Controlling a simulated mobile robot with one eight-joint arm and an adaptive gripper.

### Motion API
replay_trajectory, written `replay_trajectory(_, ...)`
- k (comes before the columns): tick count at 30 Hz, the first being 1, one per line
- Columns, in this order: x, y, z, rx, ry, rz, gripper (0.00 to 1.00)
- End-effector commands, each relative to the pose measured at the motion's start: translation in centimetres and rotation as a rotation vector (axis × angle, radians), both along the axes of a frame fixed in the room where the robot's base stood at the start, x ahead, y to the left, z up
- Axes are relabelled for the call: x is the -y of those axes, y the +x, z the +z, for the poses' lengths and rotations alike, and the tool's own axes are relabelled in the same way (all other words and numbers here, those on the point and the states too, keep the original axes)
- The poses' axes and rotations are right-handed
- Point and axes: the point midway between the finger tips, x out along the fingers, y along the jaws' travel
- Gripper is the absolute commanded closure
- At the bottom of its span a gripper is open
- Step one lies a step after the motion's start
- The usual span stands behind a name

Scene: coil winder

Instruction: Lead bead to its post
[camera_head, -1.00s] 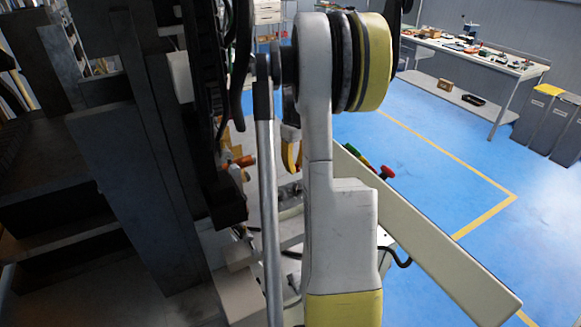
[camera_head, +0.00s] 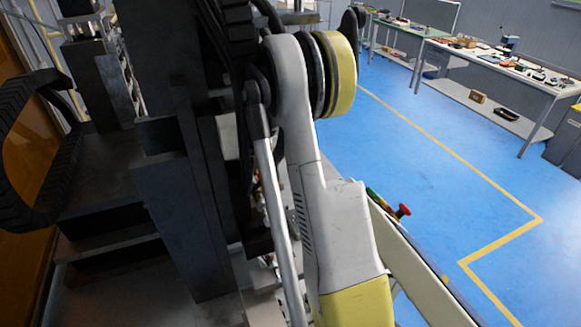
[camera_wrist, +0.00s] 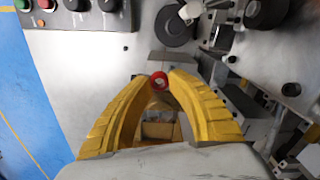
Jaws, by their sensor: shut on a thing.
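In the wrist view, my gripper (camera_wrist: 159,80) has its two yellow fingers closed in, with a small red ring-shaped bead (camera_wrist: 158,79) held between the fingertips. The bead is over the pale metal machine top (camera_wrist: 95,75). I cannot tell its height. Short black pegs stand to the right, one small (camera_wrist: 232,59) and one farther right (camera_wrist: 291,89); I cannot tell which is the bead's post. In the head view my arm hides the gripper and bead.
In the wrist view, a dark round disc (camera_wrist: 175,27) lies ahead and a control box with buttons (camera_wrist: 75,14) is at upper left. Metal brackets crowd the right. In the head view, workbenches (camera_head: 500,65) stand beyond open blue floor (camera_head: 420,150).

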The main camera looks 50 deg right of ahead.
Motion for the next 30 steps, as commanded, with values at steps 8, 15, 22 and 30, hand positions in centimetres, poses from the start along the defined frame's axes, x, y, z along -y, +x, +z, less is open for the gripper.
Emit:
replay_trajectory(8, -2.5, 1.7, 0.3, 0.000, 0.000, 0.004, 0.89)
replay_trajectory(15, -2.4, 1.7, -1.5, 0.000, 0.000, 0.004, 0.89)
replay_trajectory(22, -2.4, 1.7, -3.8, 0.000, 0.000, 0.004, 0.89)
replay_trajectory(30, -2.4, 1.7, -4.5, 0.000, 0.000, 0.005, 0.89)
